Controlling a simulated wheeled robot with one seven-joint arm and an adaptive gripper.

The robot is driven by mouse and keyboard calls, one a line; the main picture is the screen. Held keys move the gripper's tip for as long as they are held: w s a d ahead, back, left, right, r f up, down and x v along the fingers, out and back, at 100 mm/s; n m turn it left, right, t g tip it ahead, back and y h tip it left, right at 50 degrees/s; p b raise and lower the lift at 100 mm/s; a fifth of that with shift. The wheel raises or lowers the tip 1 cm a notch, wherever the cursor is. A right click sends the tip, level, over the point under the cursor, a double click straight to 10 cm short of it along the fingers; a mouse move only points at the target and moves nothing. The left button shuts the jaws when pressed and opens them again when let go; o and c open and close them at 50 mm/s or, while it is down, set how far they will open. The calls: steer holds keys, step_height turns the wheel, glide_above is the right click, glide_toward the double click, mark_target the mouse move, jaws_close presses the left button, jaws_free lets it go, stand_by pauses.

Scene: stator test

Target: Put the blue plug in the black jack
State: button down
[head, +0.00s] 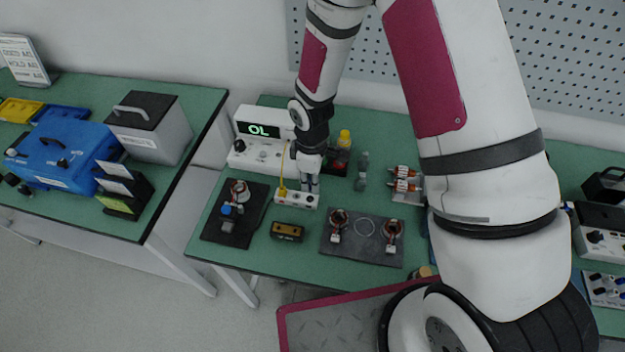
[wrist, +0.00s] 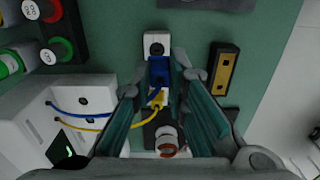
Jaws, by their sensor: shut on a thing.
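The blue plug (wrist: 159,70) is between the fingertips of my gripper (wrist: 161,76), which is shut on it, in the wrist view. The plug is over the white jack block; I cannot tell whether it touches the block. The black jack (wrist: 156,48) shows as a dark round socket near the far end of the white block (wrist: 155,37), just beyond the plug. A yellow plug (wrist: 157,98) sits at the near end. In the head view, my gripper (head: 308,178) points down over the white block (head: 296,199); the plug is too small to make out there.
The white meter (head: 260,140) reads "OL" behind the block; blue and yellow leads run from it in the wrist view. A brass-topped block (head: 287,231) lies in front. A dark board with a coil (head: 234,213) is left, a two-coil plate (head: 362,239) right.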

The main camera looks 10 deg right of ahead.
steer(key=shift+w+a+f, duration=0.1)
steer(key=shift+w+a, duration=0.1)
steer(key=shift+w, duration=0.25)
steer(key=shift+s, duration=0.1)
steer(key=shift+f, duration=0.1)
steer(key=shift+f+b, duration=0.45)
steer(key=shift+f, duration=1.5)
steer(key=shift+f, duration=1.15)
stand_by(0.4)
steer(key=c, duration=1.5)
jaws_free()
